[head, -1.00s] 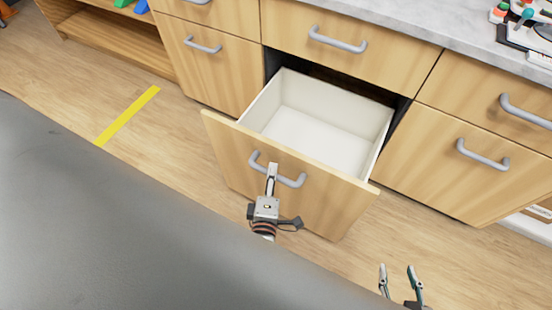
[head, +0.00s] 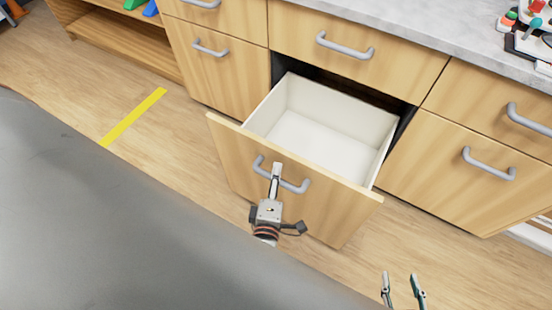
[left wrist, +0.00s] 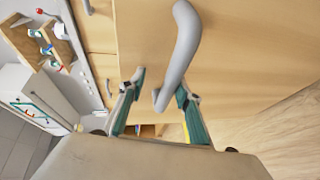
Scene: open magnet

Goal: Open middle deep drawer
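The middle deep drawer (head: 290,190) is pulled well out, its pale empty inside (head: 315,135) showing in the head view. Its grey bar handle (head: 298,186) is on the wooden front. My left gripper (head: 276,167) is at the middle of this handle. In the left wrist view, its two fingers (left wrist: 160,84) stand apart on either side of the handle (left wrist: 182,55), with a gap at the left finger. My right gripper (head: 401,278) is open and empty at the bottom edge of the head view, right of the drawer.
Closed drawers and doors with grey handles flank the open drawer, such as the right door (head: 460,170). A grey worktop (head: 420,28) lies above. Wooden floor with a yellow strip (head: 133,117) is clear at left. A large grey surface (head: 100,220) fills the lower left.

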